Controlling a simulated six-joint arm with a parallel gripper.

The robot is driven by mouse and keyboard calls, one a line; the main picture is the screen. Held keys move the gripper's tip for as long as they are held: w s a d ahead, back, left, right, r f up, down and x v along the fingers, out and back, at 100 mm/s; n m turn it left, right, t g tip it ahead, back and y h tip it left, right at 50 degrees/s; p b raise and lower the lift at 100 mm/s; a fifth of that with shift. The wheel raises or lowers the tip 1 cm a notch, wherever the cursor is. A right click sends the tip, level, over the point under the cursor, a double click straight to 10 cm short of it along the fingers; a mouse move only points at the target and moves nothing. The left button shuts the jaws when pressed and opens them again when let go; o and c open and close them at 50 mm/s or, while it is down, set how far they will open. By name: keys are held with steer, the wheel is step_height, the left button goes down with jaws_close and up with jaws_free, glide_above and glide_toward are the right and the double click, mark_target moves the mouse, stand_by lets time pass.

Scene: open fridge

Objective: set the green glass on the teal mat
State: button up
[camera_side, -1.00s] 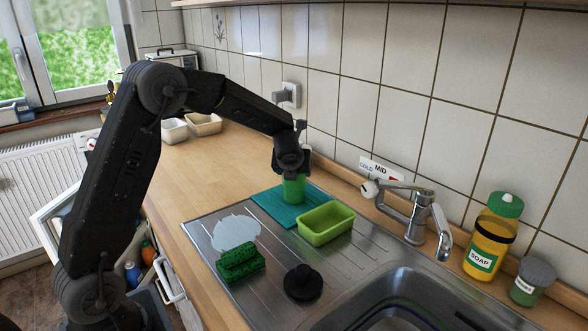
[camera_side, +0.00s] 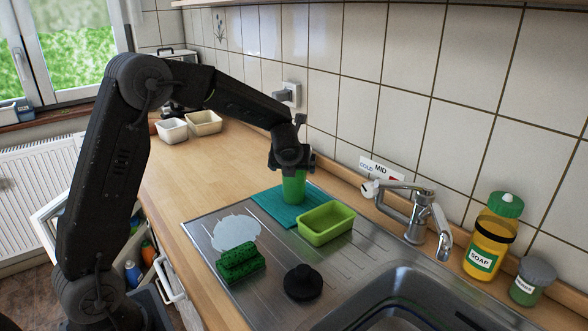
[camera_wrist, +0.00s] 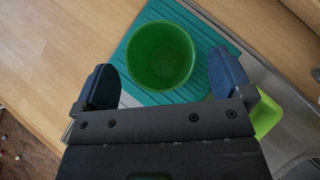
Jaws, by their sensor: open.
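The green glass (camera_side: 293,188) stands upright on the teal mat (camera_side: 268,202), beside the sink. The wrist view looks down into the glass (camera_wrist: 161,55), with the teal mat (camera_wrist: 214,42) around and under it. My gripper (camera_side: 292,166) is just above and behind the glass in the side view. In the wrist view my gripper (camera_wrist: 166,84) is open, its two blue-grey fingers apart on either side, with the glass ahead of them. Nothing is between the pads. The glass's far side is hidden in the side view.
A light green tub (camera_side: 326,222) stands close to the mat's right. A green sponge (camera_side: 240,262) and a black plug (camera_side: 302,282) lie on the steel drainer. The tap (camera_side: 415,213) and soap bottle (camera_side: 490,236) are at the right.

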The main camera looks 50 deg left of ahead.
steer(key=s+d+r+n+h, duration=0.1)
steer(key=s+d+r+n, duration=0.75)
steer(key=s, duration=0.35)
steer(key=s+d+n+h, duration=0.2)
steer(key=s+d+n, duration=0.3)
steer(key=s+n, duration=0.4)
steer(key=s+d+n+h, duration=0.3)
steer(key=s+d+n, duration=0.2)
steer(key=s+n, duration=0.4)
steer(key=shift+s+d+g, duration=0.3)
steer(key=shift+d+g, duration=0.1)
